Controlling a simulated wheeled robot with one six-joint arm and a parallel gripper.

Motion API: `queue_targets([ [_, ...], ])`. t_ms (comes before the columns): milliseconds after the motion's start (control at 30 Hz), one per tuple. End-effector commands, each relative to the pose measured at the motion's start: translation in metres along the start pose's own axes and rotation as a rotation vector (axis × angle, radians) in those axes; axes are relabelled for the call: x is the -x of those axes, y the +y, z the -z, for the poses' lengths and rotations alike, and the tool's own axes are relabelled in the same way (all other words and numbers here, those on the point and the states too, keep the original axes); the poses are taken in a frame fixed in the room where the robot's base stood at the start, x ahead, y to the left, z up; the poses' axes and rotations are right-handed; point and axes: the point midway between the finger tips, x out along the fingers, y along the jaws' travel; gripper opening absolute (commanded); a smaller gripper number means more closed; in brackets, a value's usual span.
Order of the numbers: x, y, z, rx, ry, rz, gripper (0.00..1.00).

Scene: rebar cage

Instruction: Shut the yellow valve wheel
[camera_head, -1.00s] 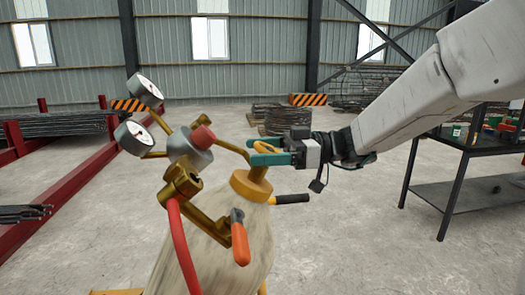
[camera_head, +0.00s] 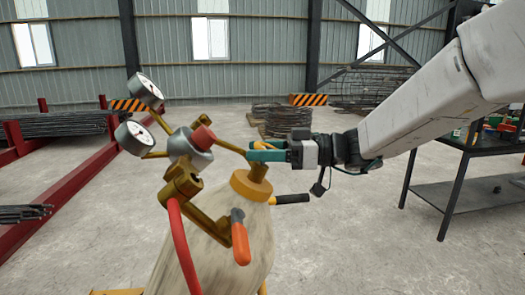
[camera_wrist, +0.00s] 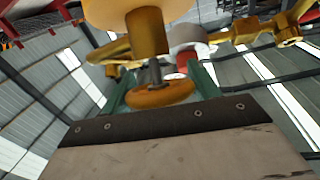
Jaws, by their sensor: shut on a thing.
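The yellow valve wheel (camera_wrist: 160,94) sits on a short grey stem below the brass valve body in the wrist view. My green gripper fingers (camera_wrist: 160,84) stand on either side of it and are shut on it. In the head view my gripper (camera_head: 262,151) reaches in from the right at the top of the cylinder (camera_head: 222,245). The fingers hide most of the wheel there. The brass cylinder neck (camera_head: 252,183) is just below the fingers.
Two gauges (camera_head: 144,90) and a grey-and-red regulator (camera_head: 190,146) are close to the left of my gripper. A red hose (camera_head: 182,245) and an orange-handled torch (camera_head: 240,238) hang in front of the cylinder. A dark workbench (camera_head: 460,185) stands at right.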

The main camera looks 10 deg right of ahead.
Motion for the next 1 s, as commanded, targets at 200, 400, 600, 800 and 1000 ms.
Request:
queue_targets([
  [200,0.0000,0.0003,0.0006,-0.081,0.000,-0.171,0.38],
  [400,0.0003,0.0026,0.0002,-0.164,0.001,-0.340,0.38],
  [600,0.0011,0.0047,-0.0005,-0.238,0.000,-0.490,0.38],
  [800,0.0017,0.0064,-0.0007,-0.295,0.001,-0.605,0.38],
  [1000,0.0027,0.0077,-0.0015,-0.330,-0.001,-0.679,0.38],
])
